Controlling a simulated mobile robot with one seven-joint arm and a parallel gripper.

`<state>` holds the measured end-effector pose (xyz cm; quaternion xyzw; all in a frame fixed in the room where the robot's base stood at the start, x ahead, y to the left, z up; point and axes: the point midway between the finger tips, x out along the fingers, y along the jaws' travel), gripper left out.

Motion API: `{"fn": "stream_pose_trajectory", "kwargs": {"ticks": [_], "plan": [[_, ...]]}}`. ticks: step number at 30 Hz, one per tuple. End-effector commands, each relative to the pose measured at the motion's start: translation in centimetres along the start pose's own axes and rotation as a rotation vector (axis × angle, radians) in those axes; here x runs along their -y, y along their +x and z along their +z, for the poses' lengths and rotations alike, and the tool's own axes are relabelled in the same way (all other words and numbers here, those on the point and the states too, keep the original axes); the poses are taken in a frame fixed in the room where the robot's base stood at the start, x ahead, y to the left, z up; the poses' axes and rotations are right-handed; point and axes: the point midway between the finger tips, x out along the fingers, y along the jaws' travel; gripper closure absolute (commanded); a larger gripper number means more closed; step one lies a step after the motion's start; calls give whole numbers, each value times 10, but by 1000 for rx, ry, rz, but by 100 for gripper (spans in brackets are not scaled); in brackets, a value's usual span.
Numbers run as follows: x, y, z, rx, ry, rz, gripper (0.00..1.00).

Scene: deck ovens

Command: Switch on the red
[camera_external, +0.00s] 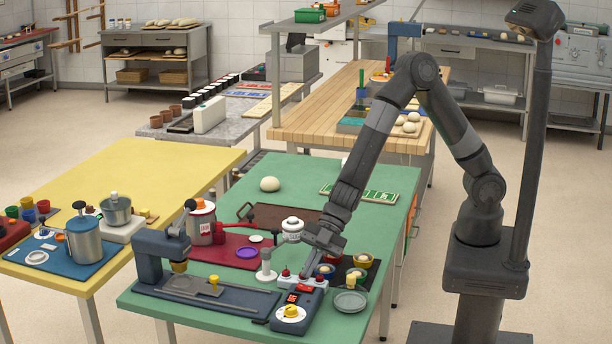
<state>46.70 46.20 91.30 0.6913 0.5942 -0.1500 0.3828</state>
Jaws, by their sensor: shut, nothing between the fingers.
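A dark control box (283,318) with a small red display (292,298) and a yellow-and-white dial (291,313) sits at the near edge of the green table. Just behind it is a pale strip (300,281) with a red knob at its left end (286,273) and another at its right end (320,282). My gripper (307,271) points down, shut and empty, just above or at the strip between these knobs. I cannot tell whether it touches anything. Whether any red part is on is too small to tell.
A white-topped post (266,262), a white lidded jar (292,229), small bowls (363,261) and a grey dish (350,302) crowd around my gripper. The green table's far right (385,170) is clearer.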

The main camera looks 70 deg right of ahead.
Motion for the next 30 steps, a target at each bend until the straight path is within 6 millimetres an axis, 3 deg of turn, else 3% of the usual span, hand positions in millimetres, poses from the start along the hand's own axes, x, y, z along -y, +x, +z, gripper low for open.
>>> {"fn": "stream_pose_trajectory", "kwargs": {"ticks": [7,30], "plan": [[0,13,13,0,0,-1,100],[0,17,17,0,-1,-1,100]]}}
